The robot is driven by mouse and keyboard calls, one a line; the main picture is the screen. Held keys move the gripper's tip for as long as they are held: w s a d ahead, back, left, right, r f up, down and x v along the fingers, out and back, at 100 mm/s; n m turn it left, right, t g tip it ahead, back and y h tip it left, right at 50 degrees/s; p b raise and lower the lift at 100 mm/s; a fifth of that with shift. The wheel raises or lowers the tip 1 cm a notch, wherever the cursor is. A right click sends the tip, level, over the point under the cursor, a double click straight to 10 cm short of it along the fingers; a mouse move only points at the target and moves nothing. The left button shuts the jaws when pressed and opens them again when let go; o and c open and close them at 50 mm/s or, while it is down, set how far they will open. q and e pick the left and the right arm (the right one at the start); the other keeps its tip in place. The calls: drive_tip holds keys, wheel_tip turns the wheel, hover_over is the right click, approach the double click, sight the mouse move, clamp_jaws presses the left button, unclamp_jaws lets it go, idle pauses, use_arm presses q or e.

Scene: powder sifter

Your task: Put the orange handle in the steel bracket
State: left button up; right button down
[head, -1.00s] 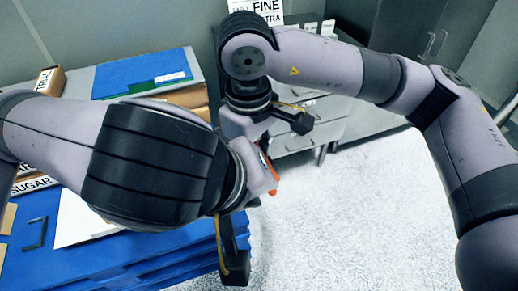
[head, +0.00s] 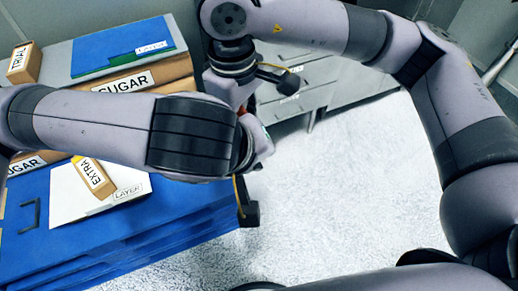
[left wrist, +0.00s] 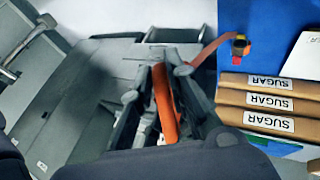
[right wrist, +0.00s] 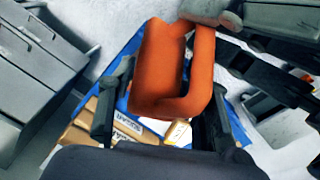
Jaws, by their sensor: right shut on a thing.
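The orange handle (right wrist: 152,75) is a thick U-shaped piece between the fingers of my right gripper (right wrist: 160,125), which is shut on it. It also shows in the left wrist view (left wrist: 165,108), edge-on between the fingers of my left gripper (left wrist: 160,90). Whether the left fingers press on it cannot be told. In the head view my left gripper (head: 247,195) and my right gripper (head: 278,76) are close together beside the blue-topped table, and the arms hide most of the handle. I cannot make out the steel bracket.
A blue table (head: 150,215) at the left carries sugar boxes (head: 120,83), a white layer sheet (head: 75,205) and a small extra box (head: 95,178). Grey drawers (head: 300,90) stand behind. The pale floor (head: 340,200) at the right is clear.

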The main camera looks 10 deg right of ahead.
use_arm(q)
drive_tip(key=shift+d+r, duration=0.1)
clamp_jaws()
use_arm(e)
drive_tip(key=shift+a, duration=0.1)
drive_tip(key=c, duration=0.8)
unclamp_jaws()
drive_tip(key=shift+o, duration=0.2)
